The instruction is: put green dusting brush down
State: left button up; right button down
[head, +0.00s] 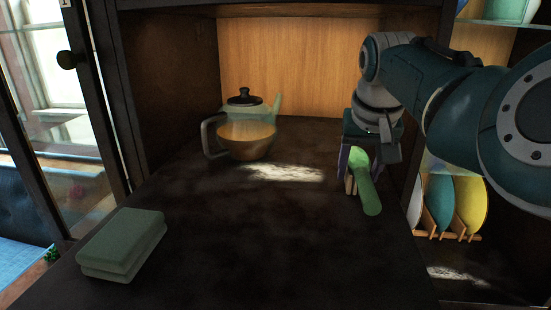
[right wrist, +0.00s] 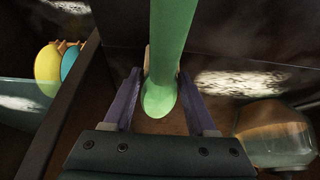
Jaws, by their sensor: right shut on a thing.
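The green dusting brush (head: 368,192) is in my right gripper (head: 358,166), at the right side of the dark cabinet shelf (head: 230,225). In the right wrist view its rounded green handle (right wrist: 168,50) runs up between the two purple fingers of the right gripper (right wrist: 160,88). A small tan part of the brush shows beside the fingers; the rest of its head is hidden. I cannot tell whether the brush touches the shelf. My left gripper is not in view.
A teapot (head: 247,145) with an amber lower half stands at the back. A green sponge-like block (head: 122,244) lies front left. A pale patch (head: 284,173) marks the shelf near the teapot. Plates (head: 470,203) stand in a rack beyond the right edge. The middle front is clear.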

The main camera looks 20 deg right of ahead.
aim_at(364, 173)
jog(key=shift+c, duration=1)
grip_release()
jog(key=shift+r, duration=0.5)
jog(key=p+v, duration=0.2)
jog(key=v, duration=1)
jog(key=shift+w, duration=0.1)
jog(key=shift+a, duration=0.1)
